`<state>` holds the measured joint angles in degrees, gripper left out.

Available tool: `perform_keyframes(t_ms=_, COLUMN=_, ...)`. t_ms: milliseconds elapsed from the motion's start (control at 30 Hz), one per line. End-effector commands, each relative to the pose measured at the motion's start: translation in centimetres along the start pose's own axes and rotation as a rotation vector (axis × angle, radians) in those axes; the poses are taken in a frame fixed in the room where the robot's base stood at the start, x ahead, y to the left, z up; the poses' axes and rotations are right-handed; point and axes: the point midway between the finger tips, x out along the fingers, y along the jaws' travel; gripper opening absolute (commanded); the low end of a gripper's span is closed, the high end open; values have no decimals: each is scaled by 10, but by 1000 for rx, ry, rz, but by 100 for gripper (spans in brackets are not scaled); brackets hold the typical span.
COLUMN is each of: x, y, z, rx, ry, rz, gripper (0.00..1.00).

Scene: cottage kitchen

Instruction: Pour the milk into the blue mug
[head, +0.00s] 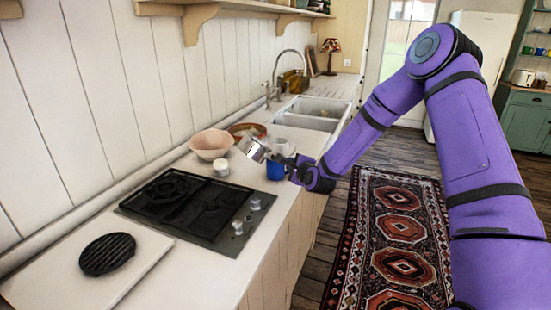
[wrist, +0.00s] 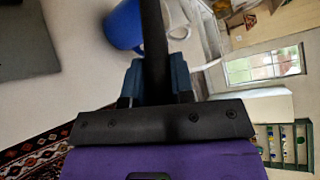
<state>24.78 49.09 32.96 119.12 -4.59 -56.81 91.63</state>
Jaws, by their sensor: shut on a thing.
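The blue mug (head: 275,171) stands on the counter just below and slightly right of the jug, partly hidden by my gripper. In the wrist view, my gripper (wrist: 155,82) has its fingers on both sides of a dark upright bar, and the blue mug (wrist: 123,25) shows at the top, left of the bar.
A white mug (head: 281,146) stands behind the blue mug. A pink bowl (head: 210,146), a brown dish (head: 241,129) and a small white pot (head: 221,168) are to the left. The dark hob (head: 188,203) lies nearer, the sink (head: 312,115) beyond.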

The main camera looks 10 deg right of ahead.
Motion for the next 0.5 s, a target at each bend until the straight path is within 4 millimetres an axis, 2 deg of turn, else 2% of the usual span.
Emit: perform_keyframes(t_ms=500, x=1, y=1, z=-2, rx=107, ry=-20, rz=16, gripper=0)
